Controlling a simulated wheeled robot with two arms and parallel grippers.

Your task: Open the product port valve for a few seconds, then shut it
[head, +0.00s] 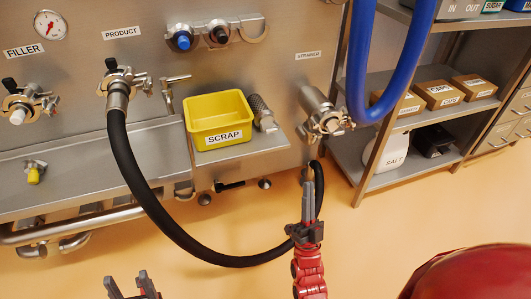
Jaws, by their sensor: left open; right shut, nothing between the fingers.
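The product port (118,76) is on the steel panel at the upper left, under a PRODUCT label (121,33). It has a clamp with a small black knob (111,63), and a black hose (146,195) hangs from it. Whether its valve is open or shut cannot be told. My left gripper (127,279) is at the bottom edge, open and empty, well below the port. My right gripper (308,175) is shut and empty, pointing up below the strainer fitting (325,122), in front of the hose's far end. Whether it touches the hose is unclear.
A yellow SCRAP bin (218,119) stands on the steel ledge right of the port, beside a ribbed grey cylinder (261,113). A blue hose (360,60) hangs at the right before shelves. The floor (245,215) is clear.

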